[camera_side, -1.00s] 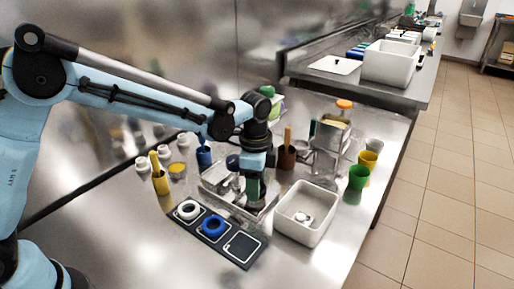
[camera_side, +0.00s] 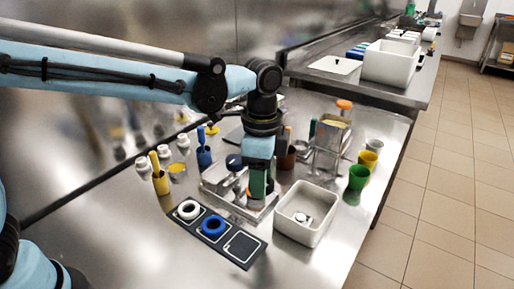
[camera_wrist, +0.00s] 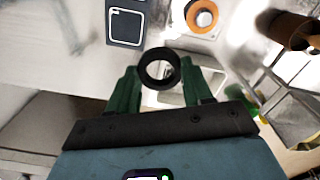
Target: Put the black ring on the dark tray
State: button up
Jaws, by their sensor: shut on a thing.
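The black ring (camera_wrist: 159,68) is gripped between the green fingertips of my gripper (camera_wrist: 159,76) in the wrist view. In the side view my gripper (camera_side: 258,188) points down over the metal stand, and the ring is too small and hidden to make out. The dark tray (camera_side: 241,247) lies in front of the stand, to the lower left of my gripper. It holds a white ring (camera_side: 188,209) in its left square and a blue ring (camera_side: 213,226) in the middle. Its right square is empty. Part of the tray (camera_wrist: 126,24) also shows at the top of the wrist view.
The metal stand (camera_side: 225,190) is under and beside my gripper. An orange ring (camera_wrist: 201,15) shows in the wrist view. A white bin (camera_side: 305,213) stands right of the tray. Yellow (camera_side: 161,183) and blue (camera_side: 204,157) cups stand left; a green cup (camera_side: 357,178) stands right.

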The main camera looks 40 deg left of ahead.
jog(key=s+d+m, duration=0.2)
jog(key=s+d, duration=0.1)
jog(key=s, duration=0.5)
jog(key=s+d+m, duration=0.2)
jog(key=s+d, duration=0.1)
jog(key=s, duration=0.5)
send_over(242, 246)
notch_tip(242, 246, down, 8)
jog(key=shift+r, duration=0.25)
jog(key=shift+f, duration=2.1)
jog(key=shift+f, duration=0.1)
jog(key=o, duration=1)
